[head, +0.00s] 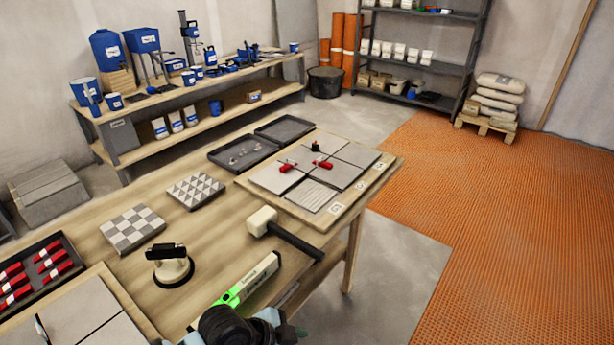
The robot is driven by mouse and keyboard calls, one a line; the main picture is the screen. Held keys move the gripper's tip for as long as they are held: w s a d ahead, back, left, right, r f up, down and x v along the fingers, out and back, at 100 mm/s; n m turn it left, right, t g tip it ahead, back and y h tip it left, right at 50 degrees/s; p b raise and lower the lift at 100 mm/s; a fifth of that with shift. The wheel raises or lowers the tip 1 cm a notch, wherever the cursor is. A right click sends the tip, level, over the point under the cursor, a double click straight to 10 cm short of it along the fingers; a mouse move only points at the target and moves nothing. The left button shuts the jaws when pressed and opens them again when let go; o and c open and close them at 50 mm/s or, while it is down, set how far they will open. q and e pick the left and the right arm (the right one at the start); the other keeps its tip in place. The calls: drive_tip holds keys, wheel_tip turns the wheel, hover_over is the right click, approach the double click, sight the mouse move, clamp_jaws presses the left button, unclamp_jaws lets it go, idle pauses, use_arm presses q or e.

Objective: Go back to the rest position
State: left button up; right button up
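Part of one of my arms, dark with light blue pieces, shows at the bottom edge, left of centre. I cannot tell which arm it is. No gripper fingers can be made out, and nothing is seen held. On the wooden workbench (85,245) just beyond the arm lies a green and white spirit level (250,281), its near end partly hidden. A white-headed mallet with a dark handle (263,221) lies beyond the level. A suction lifter with a black handle (172,266) stands to the left. The tile board (383,178) at the far end carries grey tiles and red levelling pieces (290,167).
Two patterned tiles (132,229) (196,190) lie mid-bench. A dark tray of red pieces (42,270) is at left; two shallow dark trays (285,129) are at the far end. A shelf bench (200,100) stands behind. The orange floor matting (530,200) at right is clear.

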use_arm(q)
drive_tip(key=s+a+f+n+t+y, duration=0.3)
drive_tip(key=s+a+f+n, duration=0.3)
drive_tip(key=s+a, duration=0.3)
drive_tip(key=s+a+f+n+t+y, duration=0.3)
drive_tip(key=s+a+f+n, duration=0.3)
drive_tip(key=s, duration=0.5)
drive_tip(key=a+n, duration=0.2)
drive_tip(key=a, duration=0.1)
drive_tip(key=shift+s+a, duration=0.25)
drive_tip(key=shift+a, duration=0.15)
